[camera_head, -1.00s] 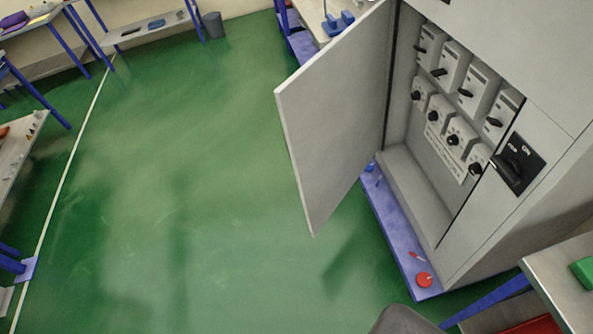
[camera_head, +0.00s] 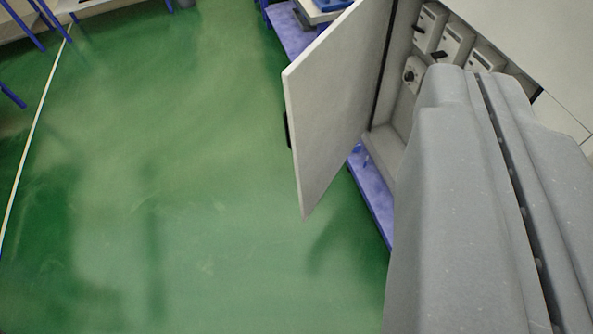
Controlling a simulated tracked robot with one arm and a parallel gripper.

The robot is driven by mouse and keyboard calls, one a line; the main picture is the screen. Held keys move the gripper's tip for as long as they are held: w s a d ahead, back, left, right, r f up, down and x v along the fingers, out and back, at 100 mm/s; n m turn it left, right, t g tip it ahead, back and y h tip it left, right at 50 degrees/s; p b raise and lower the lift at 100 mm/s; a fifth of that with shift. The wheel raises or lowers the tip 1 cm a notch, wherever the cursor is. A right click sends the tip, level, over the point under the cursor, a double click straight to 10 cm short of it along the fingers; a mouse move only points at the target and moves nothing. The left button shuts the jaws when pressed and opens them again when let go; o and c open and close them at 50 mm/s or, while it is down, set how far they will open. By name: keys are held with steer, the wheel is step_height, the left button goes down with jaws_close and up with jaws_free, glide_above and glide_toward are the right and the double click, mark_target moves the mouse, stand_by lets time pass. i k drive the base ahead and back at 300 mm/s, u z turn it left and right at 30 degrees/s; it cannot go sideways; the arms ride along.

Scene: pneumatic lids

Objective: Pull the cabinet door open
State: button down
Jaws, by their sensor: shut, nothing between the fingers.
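The cabinet door (camera_head: 330,105) is a light grey panel standing wide open, swung out to the left of the cabinet. A small dark piece, likely the handle, (camera_head: 287,130) juts from behind its left edge. The grey cabinet (camera_head: 540,45) is at the right, with white switch boxes (camera_head: 455,40) and a black knob (camera_head: 410,76) inside. My gripper (camera_head: 472,73), large and grey with a dark slit down its length, fills the lower right. It is shut and empty, right of the door and apart from it in the picture, and hides much of the cabinet's lower part.
Green floor (camera_head: 170,180) is clear left of the door. A violet base strip (camera_head: 372,195) runs under the cabinet. A workbench with blue legs (camera_head: 290,30) stands behind the door. A pale floor line (camera_head: 40,100) runs at the far left.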

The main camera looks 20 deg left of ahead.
mark_target(328, 88)
steer(key=u, duration=0.05)
steer(key=i, duration=1)
steer(key=z, duration=0.05)
